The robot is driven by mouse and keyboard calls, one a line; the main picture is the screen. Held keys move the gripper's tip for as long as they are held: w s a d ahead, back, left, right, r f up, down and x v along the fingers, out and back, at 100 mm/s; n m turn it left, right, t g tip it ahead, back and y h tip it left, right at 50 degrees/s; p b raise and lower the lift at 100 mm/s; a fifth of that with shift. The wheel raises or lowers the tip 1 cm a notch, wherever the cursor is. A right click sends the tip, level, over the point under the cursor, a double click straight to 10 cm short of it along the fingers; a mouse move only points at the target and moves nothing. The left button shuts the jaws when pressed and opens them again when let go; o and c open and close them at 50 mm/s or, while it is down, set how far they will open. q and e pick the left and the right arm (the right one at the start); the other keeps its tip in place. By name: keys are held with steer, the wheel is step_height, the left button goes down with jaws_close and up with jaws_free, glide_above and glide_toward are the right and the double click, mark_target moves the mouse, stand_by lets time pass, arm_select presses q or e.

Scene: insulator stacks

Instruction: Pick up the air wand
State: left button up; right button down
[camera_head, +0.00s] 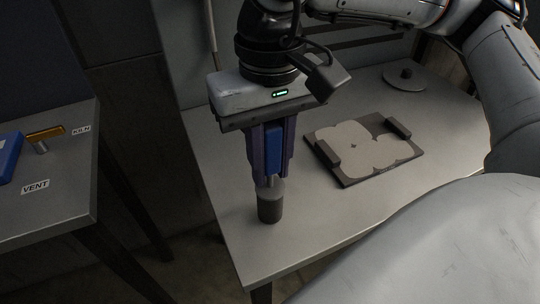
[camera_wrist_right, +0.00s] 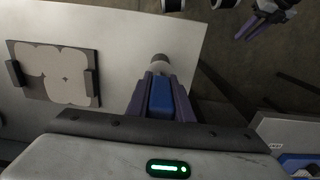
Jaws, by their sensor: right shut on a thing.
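My right gripper (camera_head: 270,160) points down over the near left part of the grey table, its purple fingers shut on the blue handle of the air wand (camera_head: 273,147). The blue handle also shows between the fingers in the right wrist view (camera_wrist_right: 161,97). A short metal stem shows under the fingers, above a dark round holder (camera_head: 270,208) with a lighter top. I cannot tell whether the wand's lower end is inside the holder. My left gripper (camera_wrist_right: 262,22) shows small at the top right of the right wrist view; its jaw opening is unclear.
A dark square plate (camera_head: 348,180) with a pale lobed pattern and two raised blocks lies right of the holder. A grey disc with a knob (camera_head: 404,76) is at the back right. A separate left table (camera_head: 75,185) carries VENT and KILN labels and a blue object (camera_head: 8,155).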

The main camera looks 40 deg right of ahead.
mark_target(270, 123)
steer(key=shift+r, duration=0.1)
